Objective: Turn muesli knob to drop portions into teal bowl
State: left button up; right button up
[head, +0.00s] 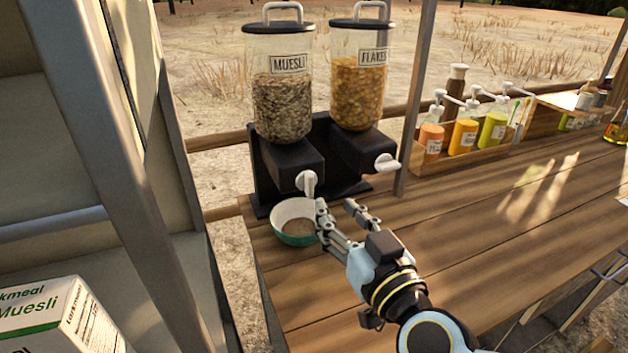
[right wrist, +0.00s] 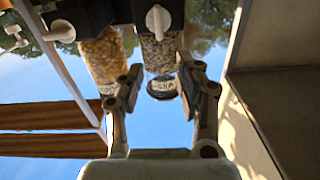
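The muesli dispenser (head: 283,100) has a clear hopper of grey-brown flakes, a black spout block and a white knob (head: 307,182) at its front. The knob also shows at the top of the right wrist view (right wrist: 158,20). The teal bowl (head: 291,238), white inside, stands upright below the spout with some brown food in its bottom. My right gripper (head: 337,208) is open and empty, just right of the bowl and slightly below and right of the knob. Its two fingers (right wrist: 160,82) stand apart in the right wrist view. My left gripper is not in view.
The flakes dispenser (head: 357,90) with its own white knob (head: 387,163) stands right of the muesli one. A wooden post (head: 416,100) rises beside it. A crate of pump bottles (head: 463,160) stands farther right. A muesli carton (head: 45,320) is at lower left. The right-hand counter (head: 500,220) is clear.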

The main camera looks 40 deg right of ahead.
aim_at(312, 177)
jog(key=shift+n, duration=0.3)
jog(key=p+x, duration=0.2)
jog(key=x, duration=0.7)
jog(key=shift+d+r, duration=0.1)
jog(key=shift+w+d, duration=0.15)
jog(key=shift+w, duration=0.5)
grip_shut()
